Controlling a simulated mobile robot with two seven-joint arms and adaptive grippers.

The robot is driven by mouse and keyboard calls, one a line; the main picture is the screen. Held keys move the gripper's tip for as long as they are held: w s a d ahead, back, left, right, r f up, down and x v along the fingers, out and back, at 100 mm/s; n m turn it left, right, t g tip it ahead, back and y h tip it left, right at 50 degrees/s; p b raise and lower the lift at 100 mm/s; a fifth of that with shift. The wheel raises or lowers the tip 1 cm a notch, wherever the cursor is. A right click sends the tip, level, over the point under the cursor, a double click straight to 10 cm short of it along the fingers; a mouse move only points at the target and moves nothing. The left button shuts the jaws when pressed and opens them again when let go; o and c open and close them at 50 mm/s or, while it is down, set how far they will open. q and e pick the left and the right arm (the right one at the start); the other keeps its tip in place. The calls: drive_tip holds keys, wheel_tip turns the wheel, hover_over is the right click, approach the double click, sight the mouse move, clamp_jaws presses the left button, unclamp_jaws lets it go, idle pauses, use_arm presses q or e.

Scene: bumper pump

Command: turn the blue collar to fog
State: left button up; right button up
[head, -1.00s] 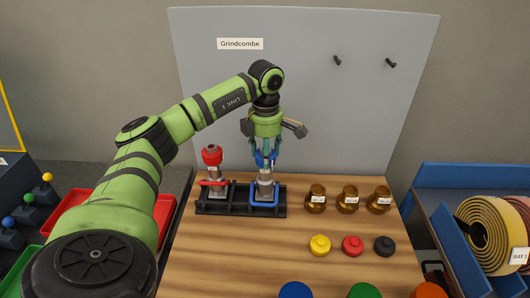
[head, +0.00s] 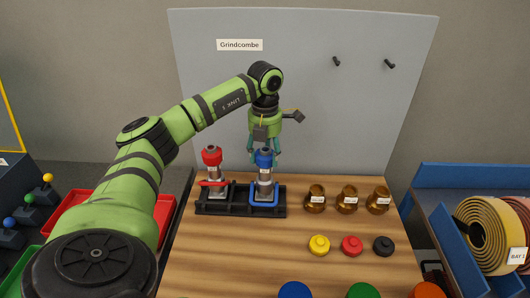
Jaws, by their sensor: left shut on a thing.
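The blue collar (head: 264,158) sits at the top of a silver nozzle (head: 264,177) standing upright in a black rack (head: 238,210). A blue handle loop (head: 264,198) is at the nozzle's lower part. My left gripper (head: 264,156) points down from above and is shut on the blue collar, with a finger on each side of it. The marks on the collar are too small to read. A similar nozzle with a red collar (head: 212,155) stands to its left in the same rack. My right gripper does not show.
Several brown jars (head: 347,201) stand right of the rack. Yellow (head: 319,245), red (head: 351,246) and black (head: 383,246) caps lie in front of them. A grey panel (head: 330,110) rises behind the table. The wood (head: 230,250) before the rack is clear.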

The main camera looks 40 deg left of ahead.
use_arm(q)
drive_tip(key=shift+a+n, duration=0.1)
drive_tip(key=shift+n, duration=0.3)
drive_tip(key=o, duration=1.1)
drive_tip(key=shift+c, duration=0.2)
drive_tip(key=shift+o, duration=0.5)
drive_tip(key=shift+w+a+f, duration=0.1)
drive_tip(key=shift+w, duration=0.05)
wheel_tip(320, 180, up, 12)
